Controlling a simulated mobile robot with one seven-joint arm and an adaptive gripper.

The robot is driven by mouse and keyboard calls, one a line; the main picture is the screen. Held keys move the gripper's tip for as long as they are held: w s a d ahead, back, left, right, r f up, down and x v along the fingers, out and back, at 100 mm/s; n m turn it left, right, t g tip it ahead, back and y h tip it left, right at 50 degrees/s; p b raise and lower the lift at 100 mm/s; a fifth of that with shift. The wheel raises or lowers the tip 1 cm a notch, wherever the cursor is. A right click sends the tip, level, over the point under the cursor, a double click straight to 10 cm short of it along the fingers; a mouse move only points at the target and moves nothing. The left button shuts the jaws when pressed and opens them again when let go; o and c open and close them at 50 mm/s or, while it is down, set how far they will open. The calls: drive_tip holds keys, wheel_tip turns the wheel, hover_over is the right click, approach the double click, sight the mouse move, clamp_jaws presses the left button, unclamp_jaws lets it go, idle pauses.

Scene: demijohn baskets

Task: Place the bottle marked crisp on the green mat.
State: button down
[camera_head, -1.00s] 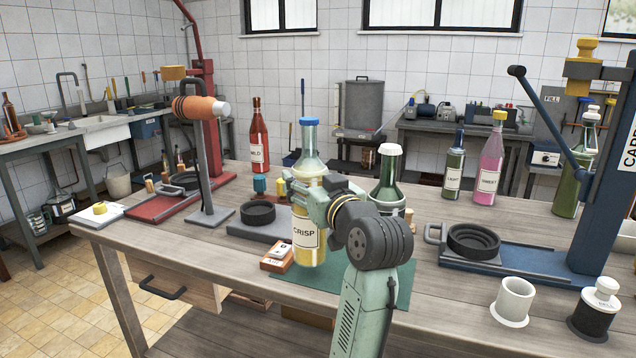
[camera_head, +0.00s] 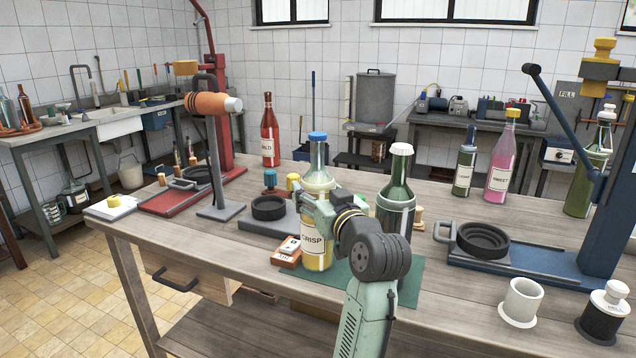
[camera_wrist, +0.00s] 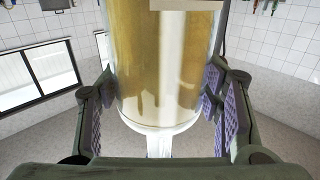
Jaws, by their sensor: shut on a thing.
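The bottle marked crisp (camera_head: 313,246) has pale yellow liquid, a blue cap and a cream label. It is upright at the left part of the green mat (camera_head: 413,288) in the head view. I cannot tell whether its base touches the mat. My gripper (camera_head: 318,208) is shut on the bottle's upper body from the right. In the wrist view the bottle (camera_wrist: 165,70) stands between the two padded fingers of my gripper (camera_wrist: 160,105). My gripper and arm hide part of the bottle and of the mat.
A dark green bottle with a white cap (camera_head: 397,195) stands close behind my gripper. The front left tabletop (camera_head: 200,240) is clear.

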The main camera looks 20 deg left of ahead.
idle(0.4)
drive_tip(key=c, duration=0.5)
unclamp_jaws()
drive_tip(key=shift+s+d, duration=0.1)
drive_tip(key=b+v, duration=0.3)
drive_tip(key=v, duration=0.9)
